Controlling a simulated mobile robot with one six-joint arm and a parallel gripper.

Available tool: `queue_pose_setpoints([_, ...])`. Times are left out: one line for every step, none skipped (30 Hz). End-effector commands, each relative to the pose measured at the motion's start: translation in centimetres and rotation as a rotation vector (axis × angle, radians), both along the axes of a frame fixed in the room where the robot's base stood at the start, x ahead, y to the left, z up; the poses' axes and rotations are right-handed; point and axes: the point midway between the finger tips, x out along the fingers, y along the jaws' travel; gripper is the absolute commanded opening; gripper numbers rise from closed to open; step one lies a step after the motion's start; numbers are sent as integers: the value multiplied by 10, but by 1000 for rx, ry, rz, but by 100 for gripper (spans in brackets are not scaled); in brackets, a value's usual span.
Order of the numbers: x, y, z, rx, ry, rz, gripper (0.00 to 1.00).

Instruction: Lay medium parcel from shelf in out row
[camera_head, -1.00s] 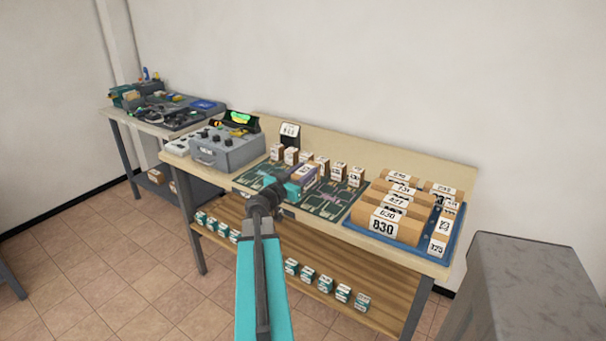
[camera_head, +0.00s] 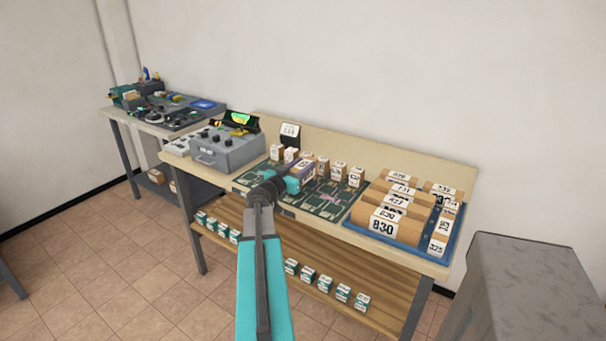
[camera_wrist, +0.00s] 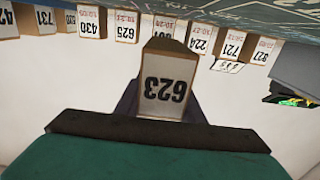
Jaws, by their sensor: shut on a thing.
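My gripper (camera_head: 294,182) is above the green patterned mat (camera_head: 325,205) on the bench.
A blue tray (camera_head: 441,256) of larger brown parcels stands at the right. A grey case (camera_head: 226,151) stands at the left. A dark stand (camera_head: 290,135) with a card is behind the row. Teal boxes (camera_head: 325,284) line the lower shelf. The mat's front is clear.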

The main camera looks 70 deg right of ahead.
Motion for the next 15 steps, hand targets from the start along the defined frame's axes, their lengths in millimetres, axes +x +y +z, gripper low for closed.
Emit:
queue_pose_setpoints([2,-4,0,-1,0,0,6])
queue_pose_setpoints([3,-6,0,-1,0,0,6])
queue_pose_setpoints([4,-9,0,-1,0,0,6])
queue_pose_setpoints([3,-7,-7,1,2,0,6])
queue_pose_setpoints([3,-6,-11,1,1,0,6])
queue_pose_setpoints([3,-6,-16,1,2,0,6])
queue_pose_setpoints([3,-6,-20,1,2,0,6])
queue_pose_setpoints([3,-6,-24,1,2,0,6])
queue_pose_setpoints([3,-6,-27,1,2,0,6])
queue_pose_setpoints([3,-6,-30,1,2,0,6])
queue_pose_setpoints([3,-6,-32,0,1,0,6])
queue_pose_setpoints([3,-6,-34,0,0,0,6])
queue_pose_setpoints([3,-6,-35,0,0,0,6])
queue_pose_setpoints([3,-6,-35,-1,0,0,6])
queue_pose_setpoints([3,-6,-35,-1,0,0,6])
